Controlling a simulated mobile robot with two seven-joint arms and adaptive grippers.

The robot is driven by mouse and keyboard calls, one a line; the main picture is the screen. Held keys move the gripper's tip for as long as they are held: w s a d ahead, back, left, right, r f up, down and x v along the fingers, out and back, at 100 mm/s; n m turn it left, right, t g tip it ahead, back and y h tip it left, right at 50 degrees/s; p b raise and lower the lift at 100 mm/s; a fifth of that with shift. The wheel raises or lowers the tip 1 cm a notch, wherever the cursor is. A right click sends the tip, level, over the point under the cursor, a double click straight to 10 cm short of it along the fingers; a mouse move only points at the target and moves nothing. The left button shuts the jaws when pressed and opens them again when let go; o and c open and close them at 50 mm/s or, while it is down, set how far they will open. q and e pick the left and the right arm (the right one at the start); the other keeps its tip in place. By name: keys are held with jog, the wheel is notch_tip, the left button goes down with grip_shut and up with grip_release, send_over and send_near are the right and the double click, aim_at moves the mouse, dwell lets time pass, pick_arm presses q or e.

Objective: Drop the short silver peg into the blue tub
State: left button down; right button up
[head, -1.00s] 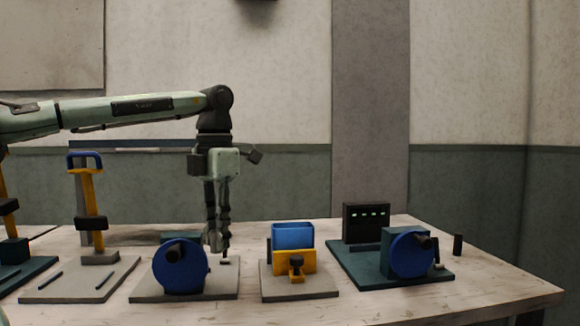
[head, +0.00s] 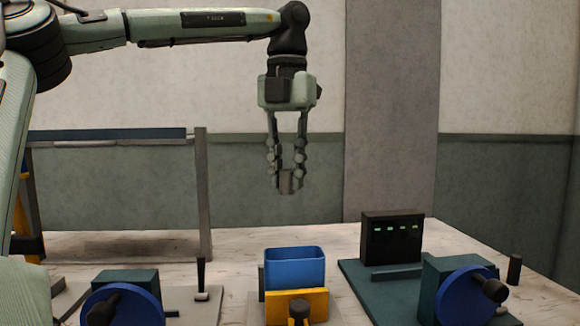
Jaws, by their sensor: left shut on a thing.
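My left gripper (head: 287,170) hangs pointing down in the middle of the head view. It is shut on the short silver peg (head: 290,183), a small grey cylinder between the fingertips. The blue tub (head: 295,268) stands on the table below, open at the top, behind a yellow block (head: 296,305) with a dark knob. The gripper and peg appear above the tub, clear of its rim. How far they stand in front of or behind it is hard to tell. My right gripper is not in view.
A dark blue-wheeled machine with a crank (head: 122,302) stands at the left. A similar one (head: 468,297) stands at the right on a teal base, with a dark panel with green lights (head: 391,238) behind it. A dark upright rod (head: 201,275) stands left of the tub.

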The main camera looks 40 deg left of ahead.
aim_at(288, 193)
pick_arm(q)
jog(key=shift+d+f, duration=0.1)
jog(key=shift+f, duration=2.85)
jog(key=c, duration=1.3)
grip_release()
notch_tip(288, 193, up, 12)
jog(key=shift+r, duration=0.1)
